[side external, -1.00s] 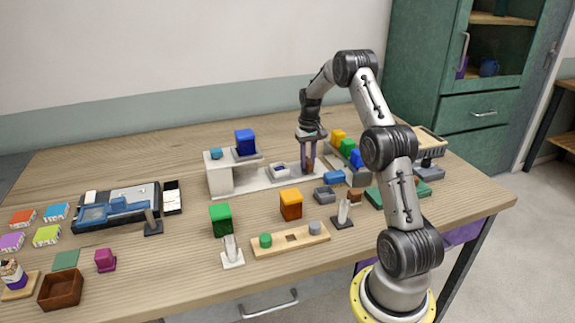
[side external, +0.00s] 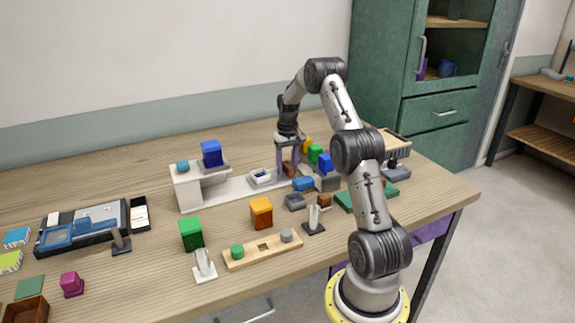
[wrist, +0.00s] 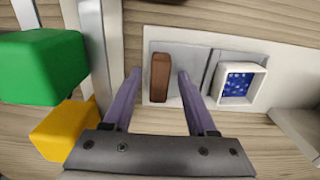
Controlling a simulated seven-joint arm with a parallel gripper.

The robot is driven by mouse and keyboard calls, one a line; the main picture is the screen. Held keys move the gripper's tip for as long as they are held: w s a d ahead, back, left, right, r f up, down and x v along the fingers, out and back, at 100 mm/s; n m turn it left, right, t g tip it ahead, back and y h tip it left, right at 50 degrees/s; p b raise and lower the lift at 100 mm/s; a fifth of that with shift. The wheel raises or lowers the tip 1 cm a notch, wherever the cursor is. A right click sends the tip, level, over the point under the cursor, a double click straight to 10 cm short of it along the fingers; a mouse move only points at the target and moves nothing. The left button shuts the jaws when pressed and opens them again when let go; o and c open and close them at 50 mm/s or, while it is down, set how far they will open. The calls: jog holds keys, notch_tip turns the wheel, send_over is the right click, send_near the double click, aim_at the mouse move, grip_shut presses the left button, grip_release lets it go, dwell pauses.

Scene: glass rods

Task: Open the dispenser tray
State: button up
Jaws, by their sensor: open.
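The dispenser (side external: 198,184) is a white stand on a long pale base, with a dark blue block (side external: 211,152) on top. A small white tray (side external: 260,177) with blue contents sits on the base; it also shows in the wrist view (wrist: 240,83). A brown upright block (wrist: 160,78) stands on a grey plate to the left of that tray in the wrist view. My gripper (side external: 289,168) is low over the base's right end. Its purple fingers are open, one on each side of the brown block (wrist: 160,73). Whether they touch it is unclear.
Green (wrist: 40,66) and yellow (wrist: 64,128) blocks stand close to my gripper on the left in the wrist view. A blue block (side external: 303,184), a grey box (side external: 295,202) and an orange block (side external: 261,212) lie in front. Bare table lies behind the base.

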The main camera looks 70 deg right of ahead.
jog(key=shift+r, duration=0.1)
notch_tip(320, 180, up, 14)
jog(key=shift+f, duration=0.2)
dwell(0.5)
